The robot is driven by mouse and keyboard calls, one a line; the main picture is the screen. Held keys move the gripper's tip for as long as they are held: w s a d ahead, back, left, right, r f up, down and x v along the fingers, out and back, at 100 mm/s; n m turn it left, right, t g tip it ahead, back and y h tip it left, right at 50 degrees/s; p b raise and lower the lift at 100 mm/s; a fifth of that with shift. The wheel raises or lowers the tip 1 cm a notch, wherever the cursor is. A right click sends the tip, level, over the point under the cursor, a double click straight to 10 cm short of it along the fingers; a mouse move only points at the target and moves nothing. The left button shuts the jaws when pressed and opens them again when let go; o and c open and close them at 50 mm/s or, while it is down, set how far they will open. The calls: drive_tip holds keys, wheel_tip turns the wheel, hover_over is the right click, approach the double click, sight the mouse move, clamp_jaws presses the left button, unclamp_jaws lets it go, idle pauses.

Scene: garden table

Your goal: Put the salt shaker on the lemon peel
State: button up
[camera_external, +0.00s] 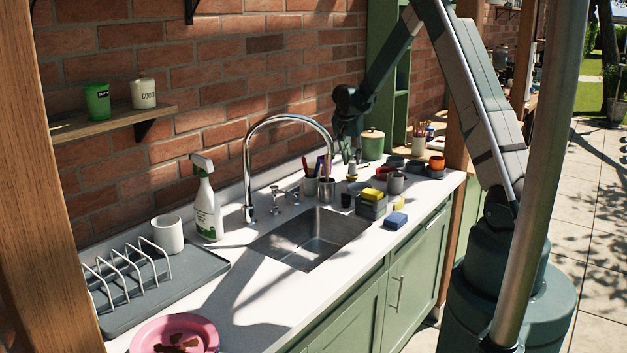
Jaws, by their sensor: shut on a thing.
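My gripper (351,156) is at the far end of the counter, beside the tool cups and left of the green canister. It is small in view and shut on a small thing. That thing is too small and shaded to tell whether it is the salt shaker. A small yellow patch shows just below the fingers; I cannot tell whether it is the lemon peel. A pink plate (211,330) with brown pieces (176,341) on it lies at the near left end of the counter.
A sink (312,240) with a tall faucet (247,165) is mid-counter. A spray bottle (207,207), white mug (168,234) and grey drying rack (190,272) stand left. Sponges (396,219), a grey box (370,209), cups (327,189) and a green canister (373,145) crowd the right.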

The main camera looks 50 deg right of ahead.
drive_tip(key=shift+f+b, duration=0.6)
drive_tip(key=o, duration=0.9)
drive_tip(key=shift+r, duration=0.25)
drive_tip(key=shift+r+p, duration=0.45)
drive_tip(key=shift+p, duration=0.2)
drive_tip(key=shift+b+v, duration=0.3)
drive_tip(key=shift+v, duration=5.65)
